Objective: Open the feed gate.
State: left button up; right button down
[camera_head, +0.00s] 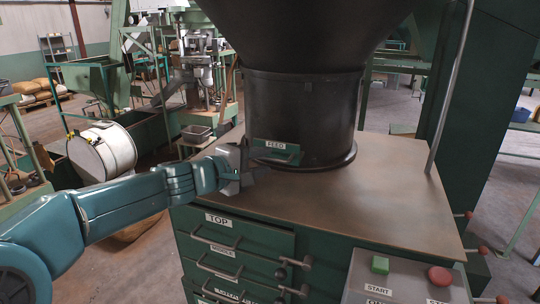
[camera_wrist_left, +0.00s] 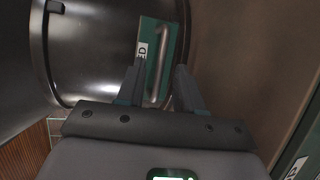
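The feed gate (camera_head: 270,146) is a small green plate labelled FEED, low on the front of the black hopper cylinder (camera_head: 300,112). It has a grey bar handle. In the left wrist view the gate (camera_wrist_left: 150,33) and its handle (camera_wrist_left: 161,55) stand straight ahead. My left gripper (camera_head: 258,170) is at the gate's lower left, above the table top. In the wrist view its fingers (camera_wrist_left: 159,82) are apart, one on each side of the handle's near part, with a gap visible; contact cannot be told. The right gripper is not in view.
The brown table top (camera_head: 390,200) is clear to the right of the hopper. Below its front edge are green drawers labelled TOP (camera_head: 219,220) and MIDDLE, with handles. A panel with a green START button (camera_head: 380,265) and a red button (camera_head: 440,276) is at lower right.

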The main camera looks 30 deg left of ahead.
aim_at(268, 159)
pick_arm(q)
jog(key=x, duration=0.2)
jog(key=shift+w+f, duration=0.1)
jog(key=shift+w, duration=0.45)
jog(key=shift+d, duration=0.1)
